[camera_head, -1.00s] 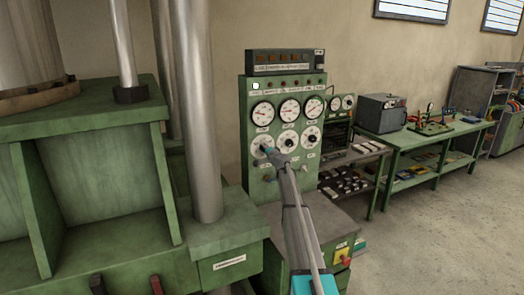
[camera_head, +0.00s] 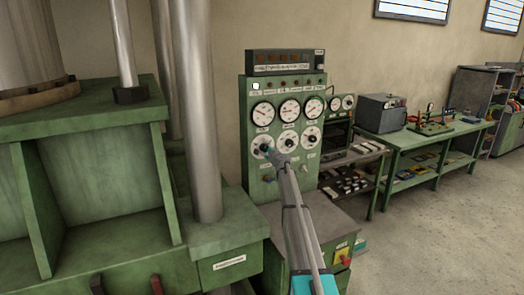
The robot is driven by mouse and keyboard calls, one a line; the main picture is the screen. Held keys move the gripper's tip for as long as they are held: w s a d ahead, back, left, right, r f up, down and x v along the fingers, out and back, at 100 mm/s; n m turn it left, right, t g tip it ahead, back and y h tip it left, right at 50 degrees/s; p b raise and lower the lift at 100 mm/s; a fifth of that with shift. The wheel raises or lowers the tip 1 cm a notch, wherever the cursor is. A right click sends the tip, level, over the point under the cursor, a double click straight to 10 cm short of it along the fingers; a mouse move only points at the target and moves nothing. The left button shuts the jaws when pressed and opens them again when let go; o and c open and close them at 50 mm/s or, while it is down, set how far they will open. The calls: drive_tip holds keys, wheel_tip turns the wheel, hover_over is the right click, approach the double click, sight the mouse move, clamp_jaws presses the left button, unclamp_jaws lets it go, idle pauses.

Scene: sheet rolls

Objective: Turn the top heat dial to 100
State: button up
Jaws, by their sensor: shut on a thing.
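A green control panel (camera_head: 254,92) stands against the wall, with a row of round white gauges above a row of white dials with dark knobs. The dial numbers and labels are too small to read. My arm reaches up to the panel from the lower right.
A big green press with metal columns (camera_head: 197,110) fills the left side. A grey cabinet top (camera_head: 335,225) lies below the panel, under my arm. A shelf with small parts (camera_head: 350,180) and a green workbench (camera_head: 410,143) stand to the right. The floor at right is clear.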

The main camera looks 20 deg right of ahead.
drive_tip(key=shift+w, duration=0.1)
drive_tip(key=o, duration=1.1)
drive_tip(key=shift+o, duration=0.2)
drive_tip(key=shift+s, duration=0.2)
drive_tip(key=s, duration=1.1)
drive_tip(key=shift+s+d, duration=0.2)
drive_tip(key=shift+s, duration=0.15)
drive_tip(key=shift+f, duration=0.1)
